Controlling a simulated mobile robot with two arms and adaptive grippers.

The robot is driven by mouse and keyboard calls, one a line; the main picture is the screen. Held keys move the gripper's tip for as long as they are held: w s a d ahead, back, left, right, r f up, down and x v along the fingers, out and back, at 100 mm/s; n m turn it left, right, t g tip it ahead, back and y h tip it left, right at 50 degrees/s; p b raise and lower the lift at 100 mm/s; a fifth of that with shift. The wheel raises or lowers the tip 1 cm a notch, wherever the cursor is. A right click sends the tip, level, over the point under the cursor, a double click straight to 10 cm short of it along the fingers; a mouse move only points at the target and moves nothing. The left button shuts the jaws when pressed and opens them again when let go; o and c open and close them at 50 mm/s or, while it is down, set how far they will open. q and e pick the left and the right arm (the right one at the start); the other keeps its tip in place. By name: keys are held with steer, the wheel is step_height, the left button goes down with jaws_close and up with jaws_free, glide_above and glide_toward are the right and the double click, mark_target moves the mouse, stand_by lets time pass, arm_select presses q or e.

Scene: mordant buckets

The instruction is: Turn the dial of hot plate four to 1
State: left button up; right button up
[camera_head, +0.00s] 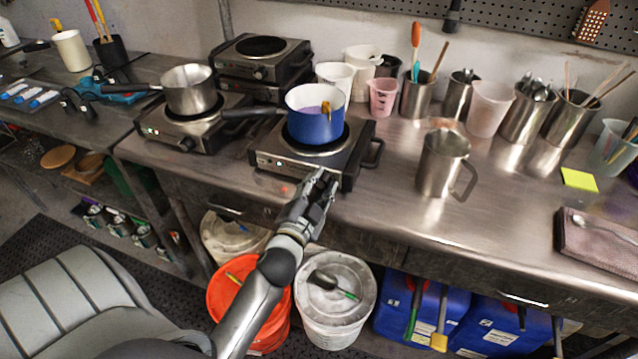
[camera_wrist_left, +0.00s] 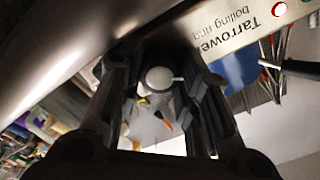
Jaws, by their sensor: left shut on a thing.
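A hot plate (camera_head: 275,161) with "Tarrowe... boiling ring" printed on its front stands near the table's front edge; I cannot read a number on it. A blue pot (camera_head: 314,127) with purplish contents sits on its ring. My left gripper (camera_head: 322,181) is at the right part of the plate's front. In the left wrist view it is shut on a round pale dial (camera_wrist_left: 158,78), which lies between the two fingers. The fingers hide the dial in the head view, and I cannot read its setting. My right gripper is not in view.
A second hot plate (camera_head: 174,131) with a steel pot (camera_head: 189,92) stands to the left, and stacked hot plates (camera_head: 254,68) stand behind. A metal jug (camera_head: 440,165) stands to the right. Buckets (camera_head: 336,300) sit below the table edge.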

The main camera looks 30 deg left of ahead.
arm_select(q)
steer(key=shift+m, duration=0.4)
steer(key=o, duration=1)
steer(key=shift+o, duration=0.2)
steer(key=shift+f, duration=0.1)
